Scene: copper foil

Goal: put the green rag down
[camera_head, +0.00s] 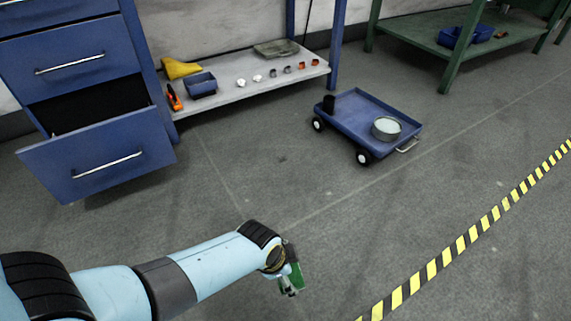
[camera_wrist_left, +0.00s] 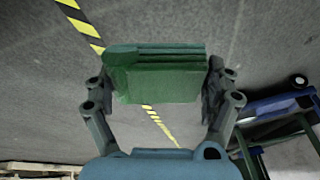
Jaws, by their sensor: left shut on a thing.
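My left gripper (camera_head: 290,285) is at the lower middle of the head view, over open grey floor. It is shut on the green rag (camera_head: 297,274), which is mostly hidden by the wrist there. In the left wrist view, the rag (camera_wrist_left: 158,74) is a folded green block between the two fingers of the left gripper (camera_wrist_left: 160,85), with a finger on each side. The rag is off the shelf and the cart. I cannot tell its exact height above the floor. My right gripper is not in view.
A blue cabinet (camera_head: 80,110) with an open drawer (camera_head: 100,160) stands at left. A low shelf (camera_head: 222,107) holds small parts and a blue bin (camera_head: 201,84). A blue cart (camera_head: 350,119) carries a round tin (camera_head: 386,128). Yellow-black tape (camera_head: 470,238) crosses the floor.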

